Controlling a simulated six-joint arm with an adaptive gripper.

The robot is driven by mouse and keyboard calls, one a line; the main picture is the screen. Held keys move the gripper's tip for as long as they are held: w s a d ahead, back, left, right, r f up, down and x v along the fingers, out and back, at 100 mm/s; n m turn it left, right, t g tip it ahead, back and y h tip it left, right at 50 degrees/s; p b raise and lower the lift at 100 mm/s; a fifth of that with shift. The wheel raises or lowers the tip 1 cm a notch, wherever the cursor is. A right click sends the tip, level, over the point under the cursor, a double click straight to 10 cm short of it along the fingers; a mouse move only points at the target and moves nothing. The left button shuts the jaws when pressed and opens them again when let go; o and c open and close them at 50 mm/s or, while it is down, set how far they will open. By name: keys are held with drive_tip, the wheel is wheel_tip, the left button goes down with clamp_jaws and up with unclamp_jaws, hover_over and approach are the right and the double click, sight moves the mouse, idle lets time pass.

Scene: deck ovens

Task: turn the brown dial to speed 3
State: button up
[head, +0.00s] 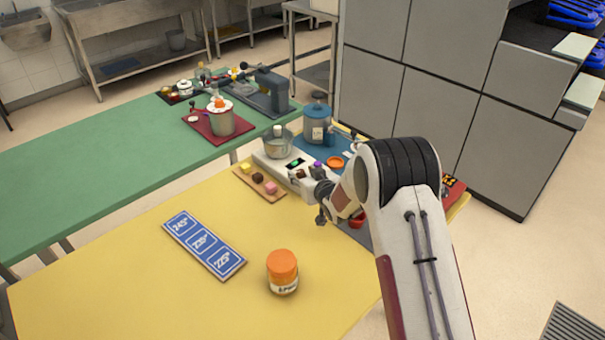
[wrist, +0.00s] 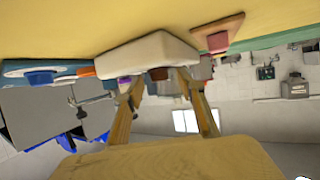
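The brown dial (wrist: 158,73) sits on the front of a white machine (wrist: 148,48), which appears upside down in the wrist view. My gripper (wrist: 160,80) is open, with one finger on each side of the dial and gaps visible beside it. I cannot tell how deep the fingertips reach. In the head view, the white machine (head: 268,163) stands at the far side of the yellow table, with a lit green display (head: 296,163). My gripper (head: 316,186) is at its front right and partly covers it. The dial's speed marks are not readable.
A wooden board with coloured pieces (head: 259,181) lies left of the machine. A blue pot (head: 317,125) stands behind it, and a purple knob (wrist: 124,79) is close to the dial. An orange-lidded jar (head: 282,272) and a blue temperature sign (head: 204,244) are nearer. The table's front left is clear.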

drive_tip(key=shift+w+a+f, duration=0.1)
drive_tip(key=shift+w+a, duration=0.05)
drive_tip(key=shift+w, duration=0.15)
drive_tip(key=c, duration=1.1)
drive_tip(key=shift+o, duration=0.2)
drive_tip(key=shift+s+a+m+t+h, duration=0.15)
drive_tip(key=shift+m+t+h, duration=0.1)
drive_tip(key=shift+m+h, duration=0.55)
drive_tip(key=shift+w+a+m+t+h, duration=0.1)
drive_tip(key=shift+m+t+h, duration=0.15)
drive_tip(key=shift+m+h, duration=0.55)
drive_tip(key=shift+a+f+m+h, duration=0.1)
drive_tip(key=shift+a+m+h, duration=0.1)
drive_tip(key=shift+m+h, duration=1.75)
drive_tip(key=shift+a+m+g+h, duration=0.15)
drive_tip(key=shift+m+g+h, duration=0.25)
drive_tip(key=shift+m+h, duration=0.5)
drive_tip(key=shift+a+m+g+h, duration=0.1)
drive_tip(key=shift+m+g+h, duration=0.4)
drive_tip(key=shift+h, duration=0.65)
drive_tip(key=shift+w+m+g+h, duration=0.2)
drive_tip(key=shift+m+g+h, duration=1)
drive_tip(key=shift+m+h, duration=0.7)
